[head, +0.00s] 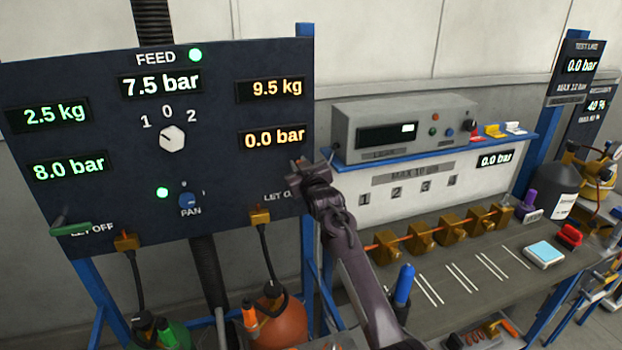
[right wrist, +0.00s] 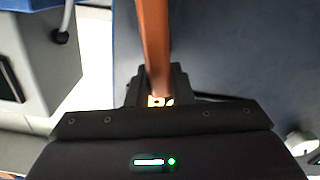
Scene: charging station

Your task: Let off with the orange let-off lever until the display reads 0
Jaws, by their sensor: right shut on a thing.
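The dark panel (head: 105,130) stands at the left in the head view. Its right side carries two orange readouts, 9.5 kg (head: 277,89) and 0.0 bar (head: 275,137). My right gripper (head: 308,172) is at the panel's right edge, just below the 0.0 bar readout and above the partly covered LET OFF label. In the right wrist view the orange let-off lever (right wrist: 153,40) runs down between the fingers of the right gripper (right wrist: 154,94), which is shut on it. In the head view the gripper mostly hides this lever. My left gripper is not in view.
A green lever (head: 72,228) is at the panel's lower left, beside green readouts of 2.5 kg and 8.0 bar. The selector knob (head: 172,138) sits under 7.5 bar. A grey instrument (head: 400,128) and a bench (head: 480,270) with brass blocks are to the right.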

